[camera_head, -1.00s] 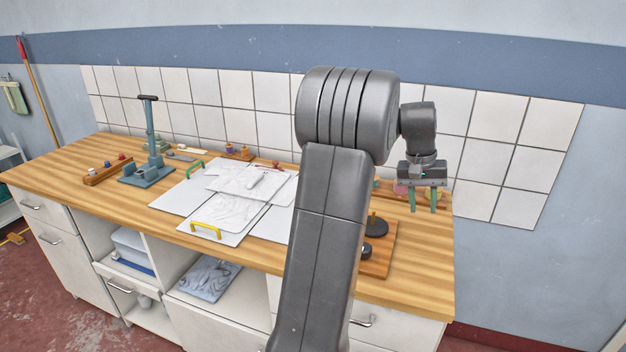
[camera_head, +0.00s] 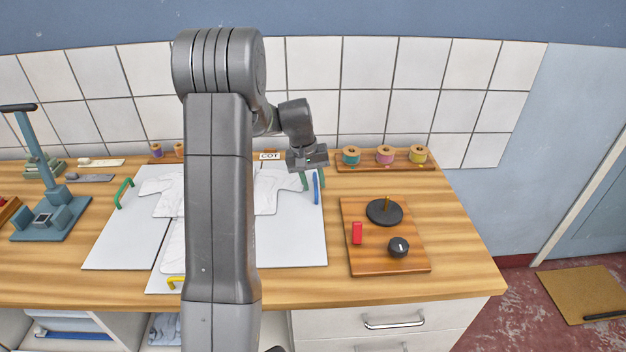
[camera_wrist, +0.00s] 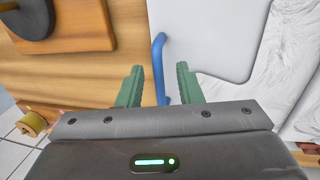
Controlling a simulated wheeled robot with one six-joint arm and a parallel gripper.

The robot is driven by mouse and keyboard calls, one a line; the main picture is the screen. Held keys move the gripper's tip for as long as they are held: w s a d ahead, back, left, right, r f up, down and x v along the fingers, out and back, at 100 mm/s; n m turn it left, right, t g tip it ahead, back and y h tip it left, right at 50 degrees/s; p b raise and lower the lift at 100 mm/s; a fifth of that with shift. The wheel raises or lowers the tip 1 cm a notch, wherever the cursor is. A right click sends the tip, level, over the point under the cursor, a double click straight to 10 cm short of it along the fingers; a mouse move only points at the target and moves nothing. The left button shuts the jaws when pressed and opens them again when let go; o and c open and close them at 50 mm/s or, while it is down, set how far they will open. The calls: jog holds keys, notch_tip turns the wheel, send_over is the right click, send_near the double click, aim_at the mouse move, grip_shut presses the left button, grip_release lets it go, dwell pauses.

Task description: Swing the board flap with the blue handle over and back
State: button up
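The blue handle (camera_head: 316,188) stands along the right edge of the white board flap (camera_head: 300,240), which lies flat on the worktop. My gripper (camera_head: 313,183) is low at this handle, with its green fingers apart. In the wrist view the blue handle (camera_wrist: 158,60) runs between the two open fingers of my gripper (camera_wrist: 160,72), with visible gaps on both sides. The white flap (camera_wrist: 200,35) also shows there, with pale cloth on it. My arm hides the middle of the boards.
A wooden plate (camera_head: 365,262) with a black disc, a red piece and a dark knob lies to the right. A rack of thread spools (camera_head: 384,165) stands behind. A green handle (camera_head: 124,193) and a yellow handle (camera_head: 176,283) are on boards to the left.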

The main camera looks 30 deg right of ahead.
jog(key=shift+s+d, duration=0.1)
jog(key=shift+s, duration=0.1)
jog(key=shift+c, duration=0.3)
jog(key=shift+w, duration=0.1)
grip_shut()
jog(key=shift+r, duration=0.1)
